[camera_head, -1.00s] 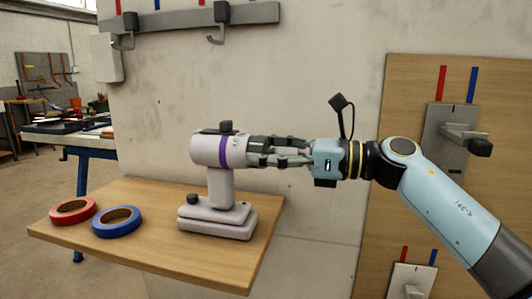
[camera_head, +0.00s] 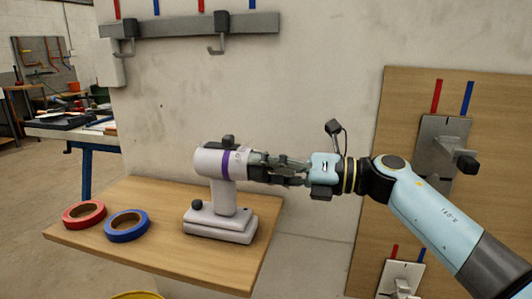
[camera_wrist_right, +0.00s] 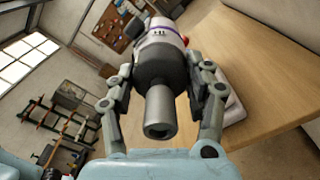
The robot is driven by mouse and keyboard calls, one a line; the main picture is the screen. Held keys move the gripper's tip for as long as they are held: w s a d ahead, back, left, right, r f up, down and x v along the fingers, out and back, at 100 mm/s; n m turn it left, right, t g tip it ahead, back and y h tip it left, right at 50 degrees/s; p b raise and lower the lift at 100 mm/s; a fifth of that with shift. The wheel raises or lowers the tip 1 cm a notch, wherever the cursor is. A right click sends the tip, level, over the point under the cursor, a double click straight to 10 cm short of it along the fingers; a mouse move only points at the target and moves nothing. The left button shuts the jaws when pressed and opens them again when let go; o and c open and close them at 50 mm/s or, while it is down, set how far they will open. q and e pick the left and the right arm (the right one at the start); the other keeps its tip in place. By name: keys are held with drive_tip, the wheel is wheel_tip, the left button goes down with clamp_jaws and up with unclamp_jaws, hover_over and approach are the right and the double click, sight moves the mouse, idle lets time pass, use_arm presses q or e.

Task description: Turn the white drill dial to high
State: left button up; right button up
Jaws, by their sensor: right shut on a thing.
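The white drill (camera_head: 224,198) stands upright on the wooden shelf, with a purple band round its body and its nose pointing right. My right gripper (camera_head: 258,167) reaches in from the right and is shut on the dark dial collar (camera_wrist_right: 160,62) at the drill's front. In the right wrist view its fingers lie on either side of the collar, and a grey nose tube (camera_wrist_right: 160,112) sticks out between them. A "HI" mark shows on the white body just above the collar. The collar's own pointer cannot be made out. My left gripper is not in view.
A red tape roll (camera_head: 84,214) and a blue tape roll (camera_head: 126,225) lie on the shelf (camera_head: 175,258) left of the drill. A hook rail (camera_head: 190,27) is on the wall above. A wooden board (camera_head: 400,110) with levers stands behind my right arm.

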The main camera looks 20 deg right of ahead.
drive_tip(key=m+p, duration=0.3)
drive_tip(key=shift+r+m, duration=0.2)
drive_tip(key=shift+m, duration=0.1)
drive_tip(key=shift+f+m+p, duration=0.2)
drive_tip(key=shift+m+p, duration=0.9)
drive_tip(key=shift+m, duration=0.4)
drive_tip(key=o, duration=1.2)
drive_tip(key=v, duration=0.7)
drive_tip(key=shift+s+d+f, duration=0.1)
drive_tip(key=shift+s+d, duration=0.05)
drive_tip(key=shift+d, duration=0.05)
